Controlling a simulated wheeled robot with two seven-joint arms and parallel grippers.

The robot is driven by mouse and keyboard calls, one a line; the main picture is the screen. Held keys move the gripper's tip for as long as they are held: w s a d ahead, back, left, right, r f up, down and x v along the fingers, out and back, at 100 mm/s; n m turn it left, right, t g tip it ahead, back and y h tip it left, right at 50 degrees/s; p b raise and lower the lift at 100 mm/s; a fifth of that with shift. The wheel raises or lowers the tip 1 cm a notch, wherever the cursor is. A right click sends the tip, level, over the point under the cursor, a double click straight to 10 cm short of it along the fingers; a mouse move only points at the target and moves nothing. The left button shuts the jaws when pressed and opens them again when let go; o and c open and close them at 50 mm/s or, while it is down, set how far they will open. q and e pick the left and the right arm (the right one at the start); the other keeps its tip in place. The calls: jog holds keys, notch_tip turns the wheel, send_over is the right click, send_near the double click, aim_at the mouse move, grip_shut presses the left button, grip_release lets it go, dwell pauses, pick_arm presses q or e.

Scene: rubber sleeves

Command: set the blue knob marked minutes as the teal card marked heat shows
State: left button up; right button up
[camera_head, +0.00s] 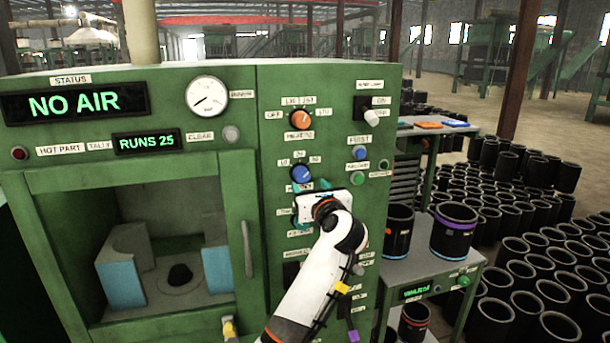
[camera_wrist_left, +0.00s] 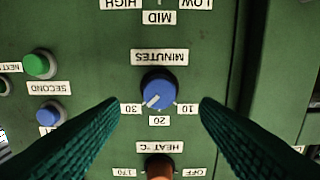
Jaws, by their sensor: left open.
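The blue knob (camera_head: 301,174) is on the green panel below an orange knob. It also shows in the left wrist view (camera_wrist_left: 158,86), which is upside down, with a MINUTES label and marks 10, 20 and 30. Its white pointer is turned to the lower left there, toward the 30 side. My left gripper (camera_wrist_left: 160,108) is open, its teal fingers on either side of the knob with gaps. In the head view my left gripper (camera_head: 312,194) is just below the knob and hides panel labels. I cannot make out a teal card marked heat. My right gripper is not in view.
The orange heat knob (camera_head: 300,119) is close above. A blue button (camera_head: 359,153) and a green button (camera_head: 358,177) are to the right, with a white lever switch (camera_head: 373,115) higher up. Black sleeves (camera_head: 454,228) stand on a side table. Orange and blue flat pieces lie behind.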

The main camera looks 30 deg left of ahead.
aim_at(303, 178)
pick_arm(q)
jog(key=p+x, duration=0.1)
jog(key=x, duration=0.4)
jog(key=shift+w+a, duration=0.1)
